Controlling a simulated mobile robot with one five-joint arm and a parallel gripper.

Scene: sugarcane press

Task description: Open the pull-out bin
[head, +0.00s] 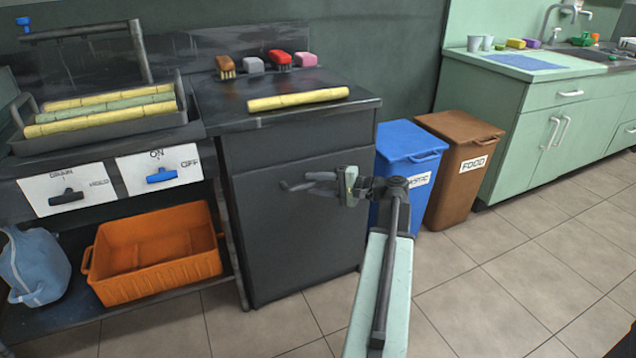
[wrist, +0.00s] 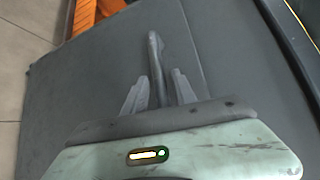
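The pull-out bin is a dark grey cabinet front (head: 290,215) under the worktop in the head view. It looks closed, flush with its frame. Its grey bar handle (head: 291,186) sticks out at the upper part of the front. My gripper (head: 318,184) is at the handle, coming from the right. In the wrist view the handle (wrist: 155,62) runs between the two fingers of my gripper (wrist: 156,85). The fingers stand apart, with a visible gap on the handle's right side. The handle's near end is hidden by the gripper body.
A blue bin (head: 408,142) and a brown food bin (head: 460,165) stand to the right. An orange crate (head: 150,285) and a blue jug (head: 35,268) sit on the shelf at left. A yellow cane (head: 298,99) lies on the worktop. The tiled floor in front is clear.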

